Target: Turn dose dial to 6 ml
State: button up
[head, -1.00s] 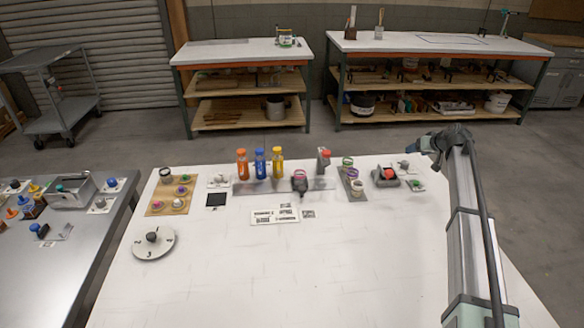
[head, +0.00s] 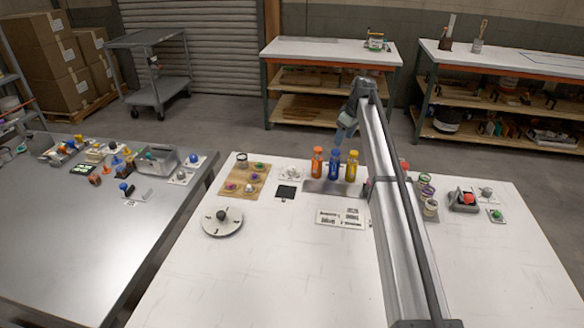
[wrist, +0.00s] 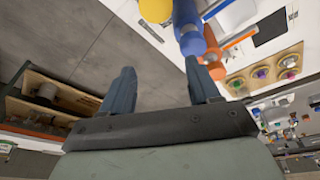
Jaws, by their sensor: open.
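A round white dial (head: 236,231) with a dark knob (head: 221,215) at its middle lies on the white table's left side. Its marks are too small to read now, and I cannot tell whether it is the dose dial. A small white plate with a grey knob (head: 292,173) sits farther back. My gripper (head: 344,130) is above the back of the table near the bottles, far from the round dial. In the wrist view, my gripper (wrist: 163,82) is open with nothing seen between its fingers.
Orange (head: 317,163), blue (head: 334,164) and yellow (head: 351,167) bottles stand on a grey strip. The blue bottle (wrist: 188,30) looks close to one finger in the wrist view. The table's front is largely clear.

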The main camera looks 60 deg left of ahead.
aim_at(292, 168)
jog(key=s+a+n+h, duration=0.2)
jog(key=s+a, duration=0.3)
jog(key=s, duration=0.3)
jog(key=s+a+n+h, duration=0.1)
jog(key=s+a+n, duration=0.1)
jog(key=s+a, duration=0.45)
jog(key=f, duration=0.4)
jog(key=s+d+f, duration=0.1)
jog(key=f, duration=0.8)
jog(key=shift+s+d+f, duration=0.2)
jog(key=shift+s+f, duration=0.05)
jog(key=shift+c, duration=0.3)
jog(key=c, duration=1)
